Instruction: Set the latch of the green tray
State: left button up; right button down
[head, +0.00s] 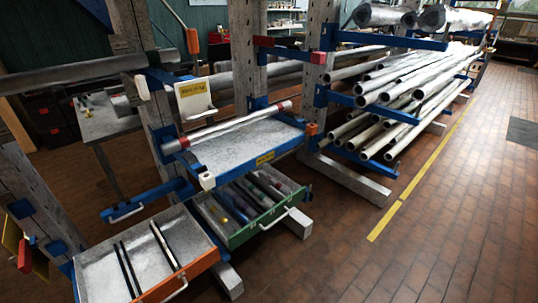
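The green tray (238,238) is in the lower middle of the head view, low in the rack. It has a green front edge with a white bar handle (277,219). Several dark and coloured rods or tools lie in it. I cannot make out its latch for certain at this size. Neither of my grippers shows in the head view.
An orange-fronted tray (203,264) with several rods stands at lower left. A blue-edged shelf (235,143) with a long tube sits just above the green tray. Racks of metal pipes (405,95) fill the upper right. The tiled floor (440,230) at right is clear.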

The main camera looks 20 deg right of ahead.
aim_at(310, 195)
jog(key=z, duration=1.1)
jog(key=i+l+u, duration=0.15)
jog(key=u, duration=0.2)
jog(key=i+l+u, duration=0.15)
jog(key=l+u, duration=0.2)
